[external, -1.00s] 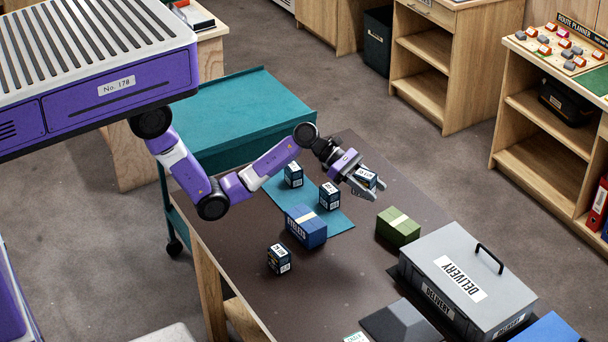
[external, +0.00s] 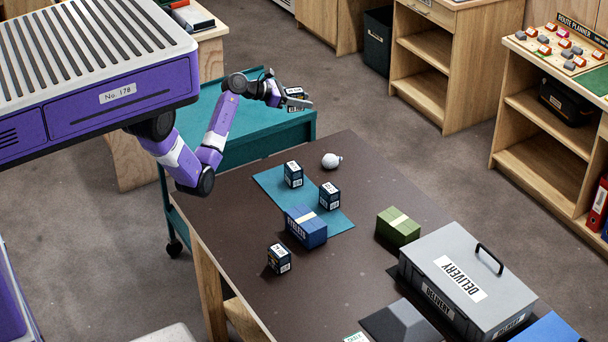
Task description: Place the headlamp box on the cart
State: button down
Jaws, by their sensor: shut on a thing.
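My gripper (external: 300,101) is shut on a small dark box with a white label, the headlamp box (external: 294,92). It holds the box above the right end of the teal cart (external: 225,115); I cannot tell whether the box touches the cart's top. The gripper's fingers partly hide the box. Similar small dark boxes with white labels stand on the brown table: one at the back of the teal mat (external: 293,174), one at the mat's right side (external: 330,195), and one near the table's left edge (external: 279,258).
The brown table (external: 330,290) stands in front of the cart. It bears a blue box (external: 306,226), a green box (external: 398,226), a small white round thing (external: 331,160) and a grey delivery case (external: 466,285). The visible cart top is otherwise clear.

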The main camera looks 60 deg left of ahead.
jog(key=s+a+r+n+y, duration=0.1)
jog(key=s+a+n+y, duration=0.15)
jog(key=s+a, duration=0.55)
jog(key=s+a+n+y+b, duration=0.1)
jog(key=s+a+n+y, duration=0.2)
jog(key=a, duration=0.9)
jog(key=s+a+r+n+y, duration=0.1)
jog(key=s+a+n+y, duration=0.15)
jog(key=s+a, duration=0.6)
jog(key=shift+y, duration=0.5)
jog(key=f, duration=0.5)
jog(key=a+f, duration=0.1)
jog(key=f, duration=0.4)
jog(key=a+f+b, duration=0.1)
jog(key=f, duration=0.5)
jog(key=shift+w+a, duration=0.1)
jog(key=shift+w, duration=0.2)
jog(key=shift+f+b, duration=0.35)
jog(key=shift+f, duration=2)
jog(key=shift+f, duration=0.15)
jog(key=c, duration=0.8)
grip_release()
